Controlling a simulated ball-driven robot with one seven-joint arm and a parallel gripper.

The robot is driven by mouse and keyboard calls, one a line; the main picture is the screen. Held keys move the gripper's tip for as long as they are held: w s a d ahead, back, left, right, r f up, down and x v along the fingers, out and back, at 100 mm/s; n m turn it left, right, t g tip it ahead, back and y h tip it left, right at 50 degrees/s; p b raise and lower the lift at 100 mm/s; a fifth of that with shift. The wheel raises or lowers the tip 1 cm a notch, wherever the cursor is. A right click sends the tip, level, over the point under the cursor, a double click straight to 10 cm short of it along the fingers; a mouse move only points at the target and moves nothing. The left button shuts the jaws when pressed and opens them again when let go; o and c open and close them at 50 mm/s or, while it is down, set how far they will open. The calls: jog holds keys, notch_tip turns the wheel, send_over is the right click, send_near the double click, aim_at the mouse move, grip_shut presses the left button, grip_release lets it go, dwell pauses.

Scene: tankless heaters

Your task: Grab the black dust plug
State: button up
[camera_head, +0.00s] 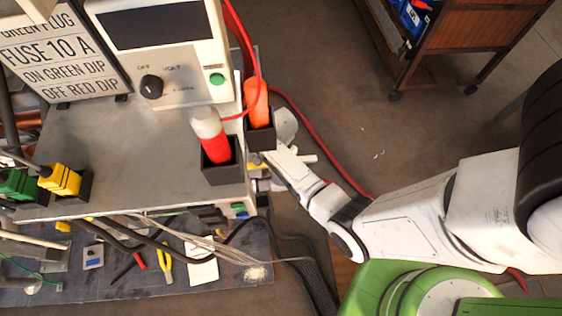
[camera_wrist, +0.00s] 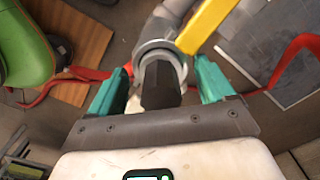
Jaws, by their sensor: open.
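The black dust plug (camera_wrist: 161,86) shows in the middle of the wrist view, seated in a round grey metal collar (camera_wrist: 158,50) on a pipe. My gripper (camera_wrist: 157,76) is open, with one teal finger on each side of the plug. Gaps show between the plug and both fingers, and I cannot see contact. In the head view my white arm (camera_head: 410,222) reaches left to the right side of the grey test bench. There my gripper is mostly hidden by the bench, and I cannot make out the plug.
A yellow handle (camera_wrist: 209,24) rises just right of the collar. Red straps or hoses (camera_wrist: 290,62) run on both sides. The bench (camera_head: 130,150) carries a red-and-white bottle (camera_head: 212,136) in a black holder and an orange-handled tool (camera_head: 256,100). A wooden cart (camera_head: 450,50) stands at upper right.

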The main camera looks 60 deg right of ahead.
jog(key=c, duration=1.2)
jog(key=shift+c, duration=0.2)
